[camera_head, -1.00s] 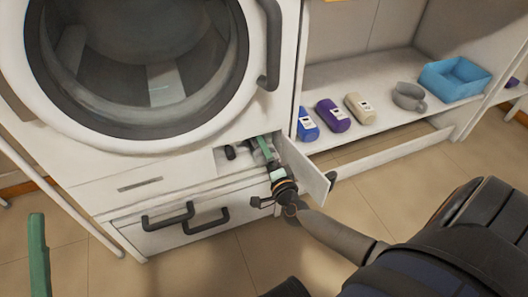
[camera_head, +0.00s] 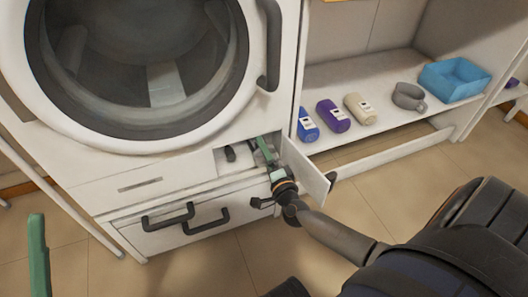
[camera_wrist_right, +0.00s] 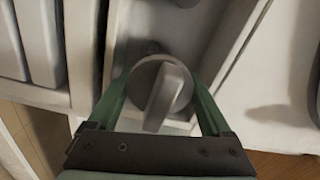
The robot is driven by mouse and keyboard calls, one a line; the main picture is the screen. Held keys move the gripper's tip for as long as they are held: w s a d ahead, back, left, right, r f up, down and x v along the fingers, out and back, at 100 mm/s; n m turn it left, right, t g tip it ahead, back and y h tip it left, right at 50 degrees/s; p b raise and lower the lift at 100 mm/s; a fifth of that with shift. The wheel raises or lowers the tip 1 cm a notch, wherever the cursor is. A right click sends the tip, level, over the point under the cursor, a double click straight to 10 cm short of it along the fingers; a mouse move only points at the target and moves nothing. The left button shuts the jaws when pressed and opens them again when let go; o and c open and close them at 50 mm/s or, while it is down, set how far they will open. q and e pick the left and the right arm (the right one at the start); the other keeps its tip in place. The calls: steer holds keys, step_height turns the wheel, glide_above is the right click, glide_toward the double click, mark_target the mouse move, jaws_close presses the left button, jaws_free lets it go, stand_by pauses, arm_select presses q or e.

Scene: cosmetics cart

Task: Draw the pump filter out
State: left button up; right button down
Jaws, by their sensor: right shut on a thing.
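The pump filter (camera_wrist_right: 168,92) is a grey round cap with a raised bar handle, seen in the right wrist view inside a pale recess. My right gripper (camera_head: 263,148) reaches into the small opening low on the washing machine (camera_head: 130,188). Its green fingers are shut on the filter, one on each side of the cap. In the head view the filter is mostly hidden by the gripper. The filter looks seated in the recess; its back is hidden. Of my left gripper (camera_head: 38,258), only a green finger shows at the left edge, away from the machine.
The small flap door (camera_head: 305,171) stands open just right of my right gripper. A drawer with dark handles (camera_head: 168,217) lies below. Blue, purple and beige bottles (camera_head: 333,116), a grey mug (camera_head: 408,97) and a blue bin (camera_head: 455,79) occupy the shelf at right.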

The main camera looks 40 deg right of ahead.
steer(key=shift+s, duration=0.1)
steer(key=p+v, duration=0.2)
steer(key=v, duration=0.5)
steer(key=shift+s, duration=0.2)
jaws_free()
steer(key=shift+s+a+p, duration=0.1)
steer(key=shift+p, duration=0.2)
